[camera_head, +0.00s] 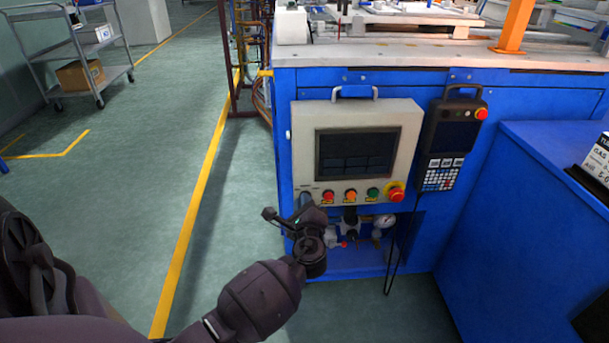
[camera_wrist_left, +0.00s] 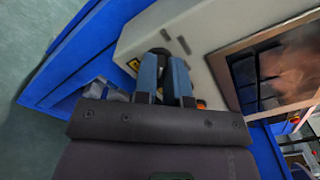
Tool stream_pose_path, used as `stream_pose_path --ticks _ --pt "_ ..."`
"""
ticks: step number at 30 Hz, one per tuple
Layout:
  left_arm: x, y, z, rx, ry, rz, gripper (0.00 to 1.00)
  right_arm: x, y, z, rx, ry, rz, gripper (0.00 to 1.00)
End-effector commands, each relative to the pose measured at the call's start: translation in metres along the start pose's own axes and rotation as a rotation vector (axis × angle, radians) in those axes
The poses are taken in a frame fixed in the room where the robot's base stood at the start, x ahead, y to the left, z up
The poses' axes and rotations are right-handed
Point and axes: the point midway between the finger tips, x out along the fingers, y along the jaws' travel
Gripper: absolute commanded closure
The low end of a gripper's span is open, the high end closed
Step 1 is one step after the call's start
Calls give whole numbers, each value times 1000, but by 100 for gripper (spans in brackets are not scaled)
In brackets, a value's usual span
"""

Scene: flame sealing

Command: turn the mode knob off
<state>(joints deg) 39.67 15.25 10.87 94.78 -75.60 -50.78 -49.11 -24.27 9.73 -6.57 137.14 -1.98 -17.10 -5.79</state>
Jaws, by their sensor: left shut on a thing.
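The control panel (camera_head: 310,125) is a light grey box with a dark screen on the front of the blue machine. My left gripper (camera_head: 304,203) is at the panel's lower left corner, left of the red button. In the left wrist view its two blue-grey fingers (camera_wrist_left: 164,70) reach the panel face and are shut on a dark knob (camera_wrist_left: 160,51), the mode knob, of which only a small part shows. The gripper hides the knob in the head view, and its pointer direction cannot be read. My right gripper is in neither view.
A red button (camera_head: 328,195), an orange button (camera_head: 350,195), a green button (camera_head: 373,194) and a red emergency stop (camera_head: 396,194) line the panel's lower edge. A teach pendant (camera_head: 448,135) hangs to the right. A gauge (camera_head: 386,221) and valves sit below.

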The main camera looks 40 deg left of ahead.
Motion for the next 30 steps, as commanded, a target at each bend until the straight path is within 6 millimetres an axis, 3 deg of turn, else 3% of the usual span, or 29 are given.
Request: stream_pose_path --ticks 7,8,13,23,30 --pt "-1 1 -1 -1 2 2 100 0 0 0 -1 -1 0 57" --pt "-1 1 -1 -1 2 2 87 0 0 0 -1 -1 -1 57" --pt "-1 1 -1 0 1 1 63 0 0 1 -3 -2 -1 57" --pt "-3 0 0 0 1 1 63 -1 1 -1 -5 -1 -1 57" --pt "-35 -2 2 -5 1 0 63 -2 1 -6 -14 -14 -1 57"
